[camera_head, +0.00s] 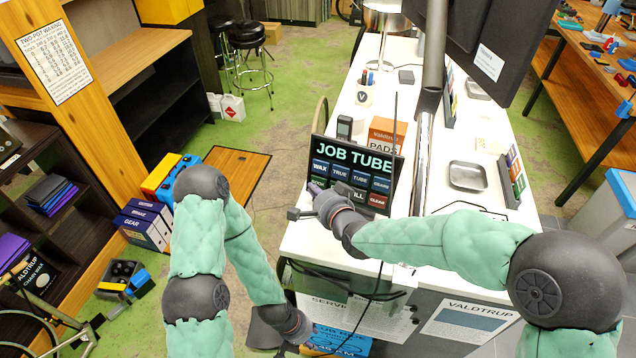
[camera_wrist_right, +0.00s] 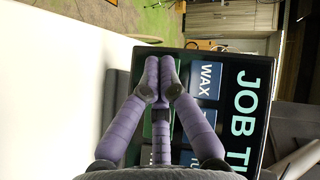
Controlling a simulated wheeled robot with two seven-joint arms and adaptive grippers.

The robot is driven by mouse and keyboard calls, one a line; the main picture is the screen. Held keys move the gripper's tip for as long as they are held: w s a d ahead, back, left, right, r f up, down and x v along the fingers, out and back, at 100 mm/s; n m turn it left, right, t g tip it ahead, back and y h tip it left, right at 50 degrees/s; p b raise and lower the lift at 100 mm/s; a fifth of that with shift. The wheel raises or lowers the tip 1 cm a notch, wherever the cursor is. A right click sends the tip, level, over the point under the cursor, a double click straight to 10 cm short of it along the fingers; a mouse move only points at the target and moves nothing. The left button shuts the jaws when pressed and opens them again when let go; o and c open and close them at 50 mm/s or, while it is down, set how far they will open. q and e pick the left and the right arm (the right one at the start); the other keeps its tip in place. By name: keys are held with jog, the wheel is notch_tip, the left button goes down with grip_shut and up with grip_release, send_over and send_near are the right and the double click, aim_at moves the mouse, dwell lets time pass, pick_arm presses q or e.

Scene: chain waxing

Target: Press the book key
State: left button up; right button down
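The dark touch panel (camera_head: 352,158) stands tilted on the white counter and is headed "JOB TUBE". Its top row has blue keys, including WAX (camera_head: 320,167), TRUE and TUBE. The lower row shows a red CLEAR key (camera_head: 377,201) and a key ending in "ILL". My right gripper (camera_head: 314,189) is at the panel's lower left and covers part of that row. No key reading BOOK is legible. In the right wrist view, the purple fingers (camera_wrist_right: 160,64) meet at their tips, over a partly hidden green key (camera_wrist_right: 147,130). Contact cannot be told. My left gripper (camera_head: 297,330) hangs low beside the counter, its fingers unclear.
An orange PADS box (camera_head: 387,133) stands behind the panel. A large monitor (camera_head: 490,40) overhangs the counter. Cables hang at the counter's front.

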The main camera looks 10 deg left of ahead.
jog(key=shift+w, duration=0.1)
dwell(0.7)
jog(key=shift+w+d+f+b, duration=0.15)
jog(key=shift+w+b, duration=0.15)
jog(key=shift+b, duration=0.3)
jog(key=shift+w+b, duration=0.35)
jog(key=shift+b, duration=0.05)
dwell(0.6)
jog(key=shift+s, duration=0.1)
jog(key=shift+s+r, duration=0.2)
jog(key=shift+s, duration=0.45)
jog(key=s, duration=0.1)
jog(key=s+r, duration=0.1)
jog(key=s, duration=0.1)
jog(key=s+a+p, duration=0.1)
jog(key=shift+s+r, duration=0.15)
jog(key=shift+s, duration=0.25)
dwell(0.3)
